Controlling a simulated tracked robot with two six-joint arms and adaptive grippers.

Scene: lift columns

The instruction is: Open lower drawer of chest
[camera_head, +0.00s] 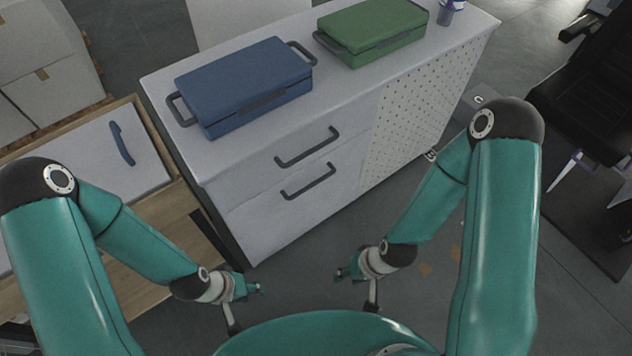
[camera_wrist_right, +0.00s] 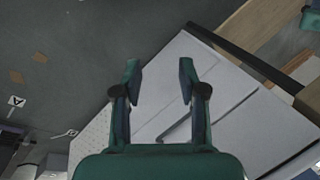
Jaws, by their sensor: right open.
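The grey-white chest (camera_head: 290,220) stands ahead with two drawers, one above the other, on its left part. The lower drawer (camera_head: 270,222) looks shut and has a dark bar handle (camera_head: 308,182). The upper drawer has a similar handle (camera_head: 307,147). My right gripper (camera_head: 346,273) is in front of and below the lower drawer, apart from it. In the right wrist view its fingers (camera_wrist_right: 159,80) are spread with nothing between them; a pale drawer front (camera_wrist_right: 235,130) shows beyond. My left gripper (camera_head: 252,289) hangs low, left of the right one, apart from the chest; its opening is unclear.
A blue case (camera_head: 245,85) and a green case (camera_head: 372,28) lie on the chest top. A wooden-framed unit (camera_head: 145,115) with a blue handle stands close on the left. A black chair (camera_head: 590,95) is at the right. Floor in front of the chest is clear.

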